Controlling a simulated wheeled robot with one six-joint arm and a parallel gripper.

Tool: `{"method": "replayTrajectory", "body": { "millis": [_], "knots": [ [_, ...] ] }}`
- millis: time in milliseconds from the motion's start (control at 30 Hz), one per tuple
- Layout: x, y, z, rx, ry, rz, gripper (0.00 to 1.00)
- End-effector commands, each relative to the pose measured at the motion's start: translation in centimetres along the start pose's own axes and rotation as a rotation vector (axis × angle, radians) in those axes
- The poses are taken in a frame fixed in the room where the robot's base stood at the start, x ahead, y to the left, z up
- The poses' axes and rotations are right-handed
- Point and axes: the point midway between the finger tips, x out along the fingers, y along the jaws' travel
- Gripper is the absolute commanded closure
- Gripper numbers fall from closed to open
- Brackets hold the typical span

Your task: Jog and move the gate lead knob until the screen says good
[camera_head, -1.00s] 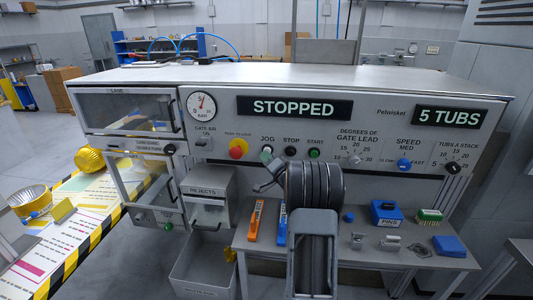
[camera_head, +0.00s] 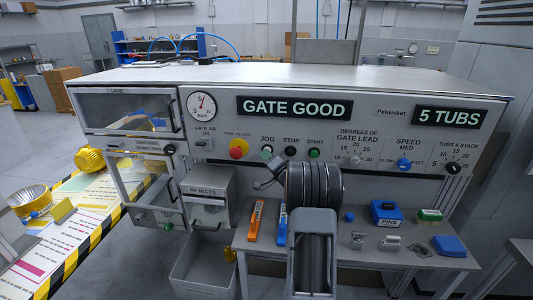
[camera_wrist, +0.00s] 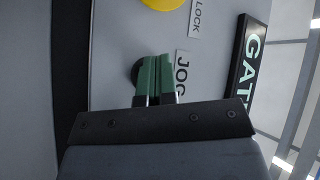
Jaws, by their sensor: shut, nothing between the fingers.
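The screen (camera_head: 295,108) on the machine's front panel reads "GATE GOOD". The gate lead knob (camera_head: 353,159) is a small round dial right of the black START label area, with numbers around it. The JOG button (camera_head: 267,152) is on the panel left of STOP and START. My gripper (camera_wrist: 155,78) is shut and empty in the wrist view, its green fingertips in front of a dark round fitting beside the JOG label. Whether they touch it is unclear. In the head view my dark wrist hides most of the gripper.
A red-and-yellow stop button (camera_head: 238,149) is left of JOG. A speed knob (camera_head: 403,164) and a stack knob (camera_head: 452,168) are at the right. Below are a shelf (camera_head: 345,258) with tools and a blue PINS box (camera_head: 386,212), and a rejects bin (camera_head: 207,199).

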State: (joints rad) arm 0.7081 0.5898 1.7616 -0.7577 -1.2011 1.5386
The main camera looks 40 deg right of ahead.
Motion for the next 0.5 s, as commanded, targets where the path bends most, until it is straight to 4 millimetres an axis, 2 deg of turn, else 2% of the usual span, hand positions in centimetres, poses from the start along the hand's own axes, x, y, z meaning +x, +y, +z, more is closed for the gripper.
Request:
{"method": "replayTrajectory", "body": {
  "millis": [500],
  "knots": [
    [-0.53,-0.34,0.36,-0.001,0.001,0.001,1.00]
  ]
}}
